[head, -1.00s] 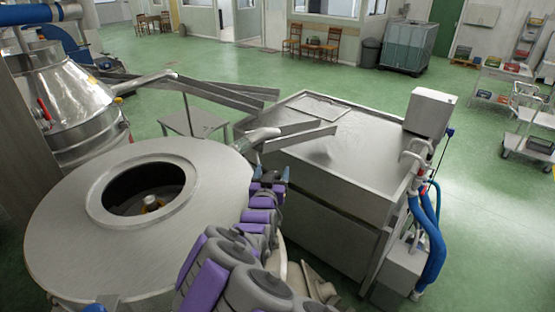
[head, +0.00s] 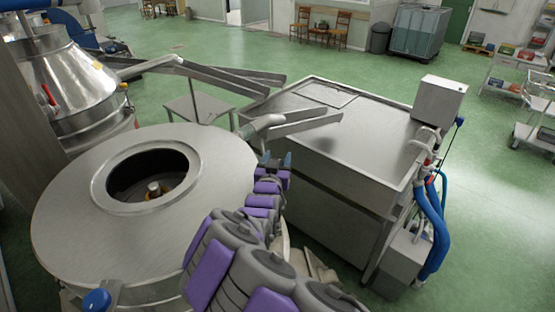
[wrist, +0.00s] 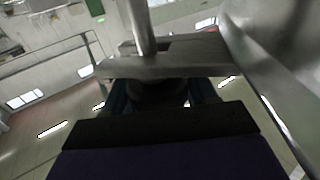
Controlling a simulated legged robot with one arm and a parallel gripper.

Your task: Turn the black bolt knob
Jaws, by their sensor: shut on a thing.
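My gripper (head: 276,162) is at the right rim of the round steel vessel (head: 75,205), just below its short outlet pipe (head: 268,124) in the head view. In the wrist view, its two dark blue fingers stand either side of a dark rounded thing, the black bolt knob (wrist: 157,91), and are shut on it. A grey metal bar (wrist: 165,66) lies just beyond the knob and partly covers it. The head view does not clearly show the knob; my gripper and arm hide that spot.
A large steel tank (head: 345,125) with a flat top stands close to the right of my arm. Blue hoses (head: 428,225) hang at its right side. Sloping metal chutes (head: 225,83) and a small steel table (head: 197,107) are behind.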

